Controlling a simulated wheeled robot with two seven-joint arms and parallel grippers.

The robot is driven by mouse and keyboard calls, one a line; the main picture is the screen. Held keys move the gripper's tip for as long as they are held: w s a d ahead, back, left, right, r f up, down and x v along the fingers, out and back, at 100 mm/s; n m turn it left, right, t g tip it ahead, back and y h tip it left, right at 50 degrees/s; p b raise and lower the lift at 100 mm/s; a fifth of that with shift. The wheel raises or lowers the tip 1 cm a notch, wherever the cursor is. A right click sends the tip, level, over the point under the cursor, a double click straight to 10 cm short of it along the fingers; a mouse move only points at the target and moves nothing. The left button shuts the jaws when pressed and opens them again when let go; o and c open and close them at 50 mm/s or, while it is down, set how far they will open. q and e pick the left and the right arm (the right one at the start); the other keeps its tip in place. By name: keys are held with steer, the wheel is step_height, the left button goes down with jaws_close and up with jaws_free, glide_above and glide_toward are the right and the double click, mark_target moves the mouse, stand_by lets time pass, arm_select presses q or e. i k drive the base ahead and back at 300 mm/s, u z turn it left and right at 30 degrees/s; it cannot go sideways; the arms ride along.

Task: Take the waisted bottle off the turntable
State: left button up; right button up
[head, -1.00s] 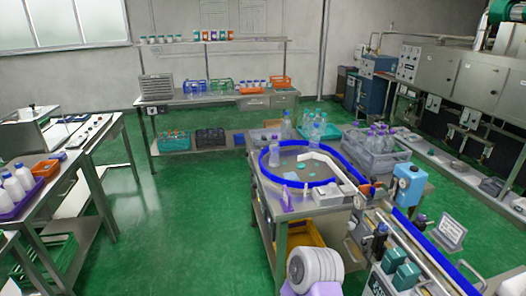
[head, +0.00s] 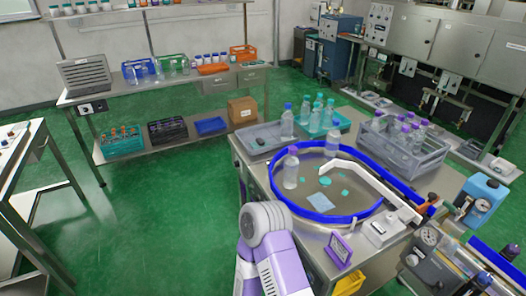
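The turntable (head: 365,207) is a grey disc ringed by a blue rail, on a metal bench right of centre. I cannot tell at this size which one is waisted. Small teal pieces (head: 325,181) and a light blue square (head: 321,201) lie flat on the disc. A white and purple arm link of mine rises at bottom centre, in front of the turntable. Neither gripper shows.
Behind the turntable, a grey tray (head: 262,140) and a teal crate of bottles (head: 322,126) sit on the bench. A grey crate of purple-capped bottles (head: 402,150) is at right. A white guide (head: 375,183) crosses the right side. Green floor (head: 150,215) is clear at left.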

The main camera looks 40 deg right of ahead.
mark_target(291, 163)
steer(key=i, duration=1.95)
steer(key=z, duration=3.6)
